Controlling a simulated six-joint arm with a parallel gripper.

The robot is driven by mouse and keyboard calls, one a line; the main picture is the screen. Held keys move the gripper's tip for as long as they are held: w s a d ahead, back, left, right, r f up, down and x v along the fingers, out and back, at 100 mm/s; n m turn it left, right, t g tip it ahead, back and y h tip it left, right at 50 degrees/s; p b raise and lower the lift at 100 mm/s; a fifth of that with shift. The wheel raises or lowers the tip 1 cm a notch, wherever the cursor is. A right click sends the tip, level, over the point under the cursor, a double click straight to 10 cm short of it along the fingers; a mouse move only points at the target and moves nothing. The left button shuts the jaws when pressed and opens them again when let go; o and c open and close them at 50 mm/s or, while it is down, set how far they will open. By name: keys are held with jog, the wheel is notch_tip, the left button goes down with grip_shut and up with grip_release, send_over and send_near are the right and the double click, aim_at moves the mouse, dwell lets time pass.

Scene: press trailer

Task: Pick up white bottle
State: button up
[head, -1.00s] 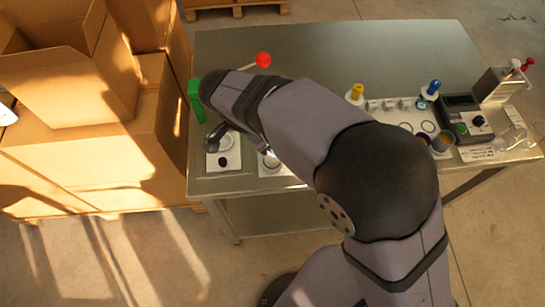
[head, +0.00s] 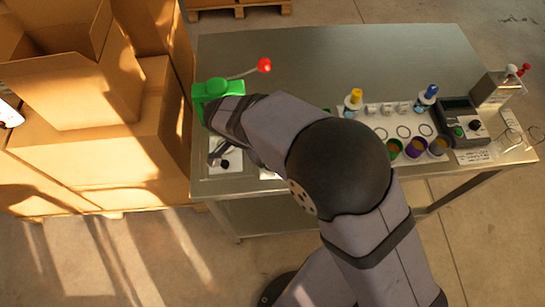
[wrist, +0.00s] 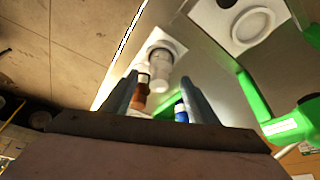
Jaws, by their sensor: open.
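In the wrist view a white bottle (wrist: 159,57) stands on a small white plate. It lies beyond the tips of my gripper (wrist: 159,77), roughly in line with the gap between them. My gripper is open, and its two grey fingers are apart. I see no contact with the bottle, but the exact distance is hard to judge. A brown item (wrist: 140,97) and a blue-topped item (wrist: 181,112) show between the fingers; their depth is unclear. In the head view my arm hides the white bottle and most of my gripper.
A green press (head: 216,90) with a red-knobbed lever (head: 264,65) stands at the table's left. Yellow-capped (head: 353,101) and blue-capped (head: 426,97) bottles, cups (head: 416,147) and a dark device (head: 462,120) are at right. Cardboard boxes (head: 80,150) flank the table (head: 340,60); its back is clear.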

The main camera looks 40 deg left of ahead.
jog(key=shift+p+x, duration=0.5)
jog(key=shift+x, duration=0.95)
jog(key=c, duration=1.2)
jog(key=shift+r, duration=0.15)
notch_tip(320, 180, up, 10)
jog(key=b, duration=0.4)
jog(key=shift+s+a+f+n+b, duration=0.1)
jog(key=shift+a+f+n+b, duration=0.2)
jog(key=shift+a+b, duration=0.1)
jog(key=s+a+r+n+g+y+b, duration=0.1)
jog(key=s+a+n+y+b, duration=0.1)
jog(key=a+n+b, duration=0.5)
jog(key=s+a+n+g+y+b, duration=0.2)
jog(key=a+n+y+b, duration=0.1)
jog(key=a+n+b, duration=0.4)
jog(key=n, duration=0.3)
jog(key=shift+r+y, duration=0.4)
